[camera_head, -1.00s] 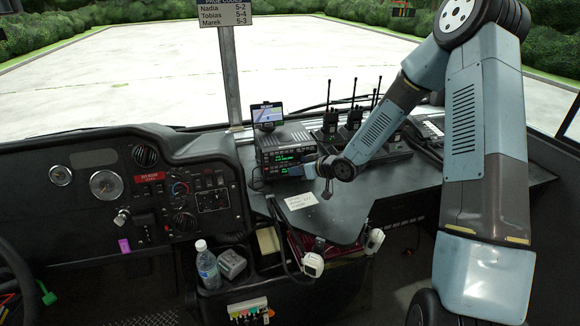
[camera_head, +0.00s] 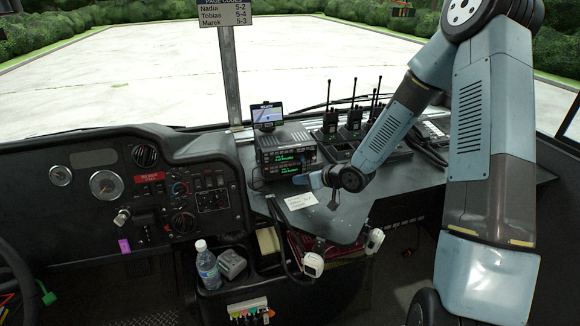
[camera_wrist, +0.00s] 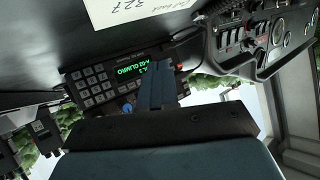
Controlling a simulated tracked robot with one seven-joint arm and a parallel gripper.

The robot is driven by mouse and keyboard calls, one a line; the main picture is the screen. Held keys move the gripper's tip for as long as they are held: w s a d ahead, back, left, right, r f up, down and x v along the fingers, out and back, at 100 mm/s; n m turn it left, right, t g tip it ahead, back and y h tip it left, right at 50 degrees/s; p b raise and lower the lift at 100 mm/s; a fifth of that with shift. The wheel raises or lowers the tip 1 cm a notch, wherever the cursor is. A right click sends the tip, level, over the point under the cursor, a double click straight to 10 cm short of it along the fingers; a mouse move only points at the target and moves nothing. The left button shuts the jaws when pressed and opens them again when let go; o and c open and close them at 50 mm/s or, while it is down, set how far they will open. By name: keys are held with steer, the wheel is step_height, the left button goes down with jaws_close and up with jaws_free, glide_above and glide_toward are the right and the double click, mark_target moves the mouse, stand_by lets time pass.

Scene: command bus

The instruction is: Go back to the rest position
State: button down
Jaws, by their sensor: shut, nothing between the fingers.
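My gripper (camera_head: 303,180) is in front of the stacked radio units (camera_head: 285,152) on the dark console. It is shut and empty, a little to the right of the lower radio's front and apart from it as far as I can tell. In the wrist view, my gripper's fingers (camera_wrist: 158,84) are together. Behind them shows a radio front (camera_wrist: 100,86) with a keypad, green display text, a blue knob and a red button. My arm reaches in from the right.
A paper note (camera_head: 300,200) lies on the console (camera_head: 345,215) below my gripper. Handheld radios (camera_head: 352,125) with upright antennas stand in a charger behind my arm. A water bottle (camera_head: 207,266) and white handsets (camera_head: 313,265) are lower down.

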steer(key=s+d+r+m+h, duration=0.2)
steer(key=s+d+r+h, duration=0.25)
steer(key=d+r, duration=0.45)
steer(key=s+d+r+m+h, duration=0.1)
steer(key=s+d+r+h, duration=0.2)
steer(key=d+r+h, duration=0.5)
steer(key=s+r+m+y, duration=0.1)
steer(key=s+r, duration=0.3)
steer(key=s, duration=0.4)
steer(key=s+d+r+m+g, duration=0.1)
steer(key=s+r+m, duration=0.1)
steer(key=s+r, duration=0.3)
steer(key=s+d+r+m+y, duration=0.1)
steer(key=s+r, duration=0.4)
steer(key=s, duration=0.6)
steer(key=shift+s+d+m+g+y, duration=0.25)
steer(key=shift+s+m+g+y, duration=0.1)
steer(key=shift+m, duration=0.15)
steer(key=shift+a, duration=0.1)
